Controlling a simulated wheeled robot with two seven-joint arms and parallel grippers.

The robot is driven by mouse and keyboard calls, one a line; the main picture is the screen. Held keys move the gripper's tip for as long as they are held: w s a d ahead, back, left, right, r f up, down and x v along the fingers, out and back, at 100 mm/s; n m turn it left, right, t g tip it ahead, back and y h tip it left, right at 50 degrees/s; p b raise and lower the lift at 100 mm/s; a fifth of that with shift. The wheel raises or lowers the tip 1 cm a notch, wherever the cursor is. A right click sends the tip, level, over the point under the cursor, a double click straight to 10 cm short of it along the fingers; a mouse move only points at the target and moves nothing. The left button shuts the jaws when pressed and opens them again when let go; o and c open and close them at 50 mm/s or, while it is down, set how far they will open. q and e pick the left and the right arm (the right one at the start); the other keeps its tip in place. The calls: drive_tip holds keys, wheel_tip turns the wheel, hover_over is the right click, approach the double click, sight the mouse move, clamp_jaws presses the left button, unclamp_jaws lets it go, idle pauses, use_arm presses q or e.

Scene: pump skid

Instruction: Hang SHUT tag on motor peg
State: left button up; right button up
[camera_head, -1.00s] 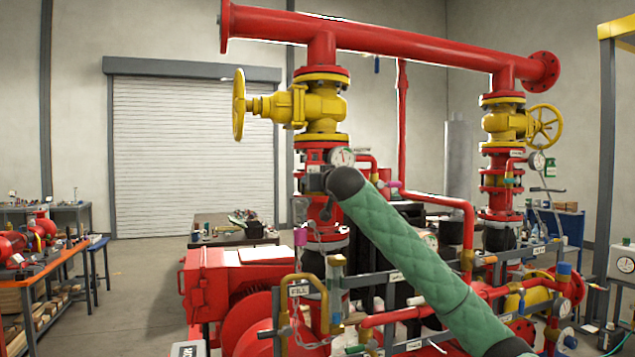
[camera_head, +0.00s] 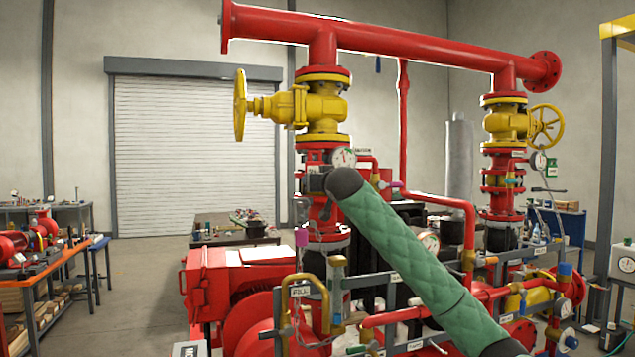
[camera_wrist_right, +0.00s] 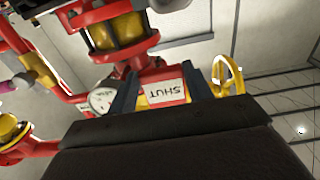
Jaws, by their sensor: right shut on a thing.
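The SHUT tag (camera_wrist_right: 165,92), white with a red edge, shows in the right wrist view with its lettering upside down. It is between the two dark fingers of my right gripper (camera_wrist_right: 163,95), which is shut on it. In the head view my green padded right arm reaches up from the lower right, and its dark wrist ends in front of the red riser pipe. The tag cannot be made out there. A red motor-like housing (camera_head: 250,275) stands at lower left of the skid. I cannot make out the motor peg. My left gripper is out of view.
A gauge (camera_head: 343,158) and a red riser (camera_head: 322,225) stand close to my right wrist. A brass pipe loop (camera_head: 290,290) with a hanging chain is below. A partly cut-off sign (camera_head: 189,349) is at the bottom edge. Open floor lies at left.

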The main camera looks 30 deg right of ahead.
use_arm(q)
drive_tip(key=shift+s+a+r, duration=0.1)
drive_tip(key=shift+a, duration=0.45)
use_arm(e)
drive_tip(key=shift+w, duration=0.2)
drive_tip(key=shift+w, duration=0.1)
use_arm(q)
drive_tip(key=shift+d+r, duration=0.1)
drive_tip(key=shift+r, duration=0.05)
use_arm(e)
drive_tip(key=shift+w+d, duration=0.15)
drive_tip(key=shift+w, duration=0.3)
use_arm(q)
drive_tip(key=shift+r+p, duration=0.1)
drive_tip(key=shift+p, duration=0.25)
use_arm(e)
drive_tip(key=shift+w+d, duration=0.1)
drive_tip(key=shift+w, duration=0.25)
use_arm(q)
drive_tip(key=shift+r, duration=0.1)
use_arm(e)
drive_tip(key=shift+w, duration=0.35)
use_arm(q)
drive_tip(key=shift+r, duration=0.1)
use_arm(e)
drive_tip(key=shift+w+d+f, duration=0.1)
drive_tip(key=shift+w, duration=0.2)
